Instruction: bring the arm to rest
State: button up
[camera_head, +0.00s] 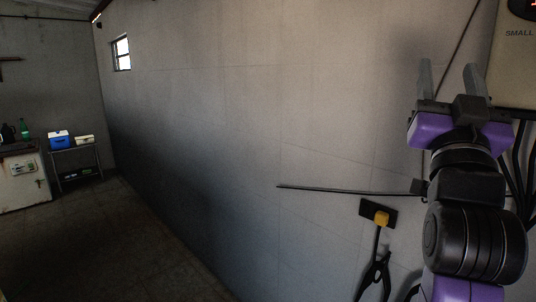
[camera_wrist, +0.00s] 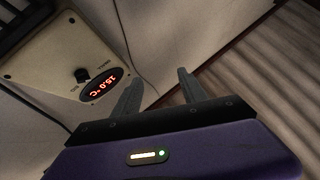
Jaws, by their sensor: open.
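My gripper (camera_head: 451,80) is raised at the right of the head view, pointing up, with its two grey fingers spread apart and nothing between them. It also shows in the wrist view (camera_wrist: 156,90), where the fingers are apart and empty. My purple and black arm stands below it in front of the pale wall (camera_head: 250,110). A beige control box (camera_head: 515,70) is on the wall just right of my gripper. In the wrist view this box (camera_wrist: 50,50) shows a black knob and a red display reading about 15.0 °C.
A long thin dark rod (camera_head: 340,189) sticks out left from near my arm. A black tool (camera_head: 375,275) hangs from a yellow and black holder (camera_head: 380,217) beside the arm. A small table (camera_head: 78,160) with a blue cooler (camera_head: 60,140) stands far left. The left floor is clear.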

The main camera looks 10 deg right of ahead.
jog(key=a+f+n+t+y, duration=0.1)
jog(key=a+f+n+y, duration=0.25)
jog(key=f, duration=0.35)
jog(key=a+f+n+t+y, duration=0.2)
jog(key=a+f+n+y, duration=0.15)
jog(key=f, duration=0.45)
jog(key=s+a+f+n+g+y, duration=0.1)
jog(key=s+a+f+g+y, duration=0.1)
jog(key=s+f, duration=0.7)
jog(key=s+a+f+g+y, duration=0.2)
jog(key=s+a+f+y, duration=0.3)
jog(key=f, duration=1.2)
jog(key=s+a, duration=0.1)
jog(key=s, duration=0.3)
jog(key=shift+s+a+f+n+y+b, duration=0.2)
jog(key=shift+s+f+n+y+b, duration=0.1)
jog(key=shift+n+b, duration=0.1)
jog(key=s+f+g, duration=0.1)
jog(key=s+f, duration=0.2)
jog(key=s, duration=0.2)
jog(key=s+a+f+g, duration=0.1)
jog(key=s+f+g, duration=0.1)
jog(key=s, duration=0.3)
jog(key=s+f+g, duration=0.2)
jog(key=s+f, duration=0.3)
jog(key=shift+s+a+f+m, duration=0.15)
jog(key=shift+a+m, duration=0.1)
jog(key=shift+m, duration=0.15)
jog(key=shift+c, duration=0.2)
